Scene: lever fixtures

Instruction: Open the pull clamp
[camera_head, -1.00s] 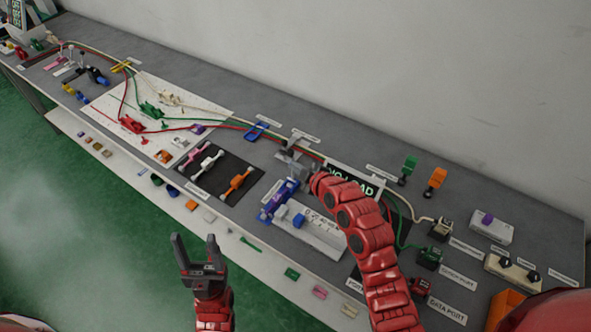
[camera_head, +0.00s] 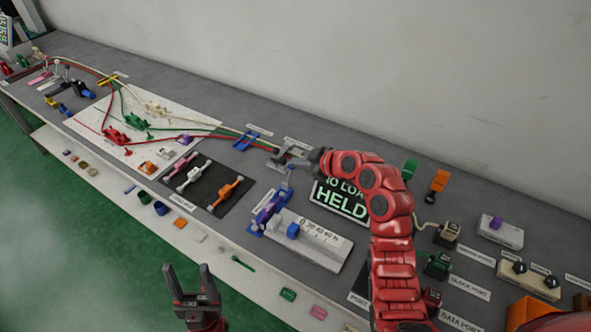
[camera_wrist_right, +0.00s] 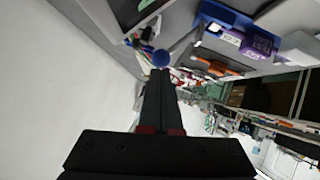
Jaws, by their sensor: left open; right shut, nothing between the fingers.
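A blue fixture with a purple part (camera_head: 268,210) stands on the bench beside a white scale block (camera_head: 318,240); I take it for the pull clamp, though its label is unreadable. A thin lever rises from it toward my right gripper (camera_head: 284,160). My right gripper is shut and empty, reaching left above the bench behind the fixture. In the right wrist view its closed fingers (camera_wrist_right: 160,90) point at a blue ball (camera_wrist_right: 161,58), and the blue and purple fixture (camera_wrist_right: 248,38) is at upper right. Whether they touch the ball is unclear. My left gripper (camera_head: 187,268) is open and empty, in front of the bench.
A sign reading "NO LOAD HELD" (camera_head: 342,198) stands right of the fixture, close under my right arm. A black panel with coloured clamps (camera_head: 205,185) lies to the left. Ports and switches (camera_head: 525,280) crowd the right end. A wall rises behind the bench.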

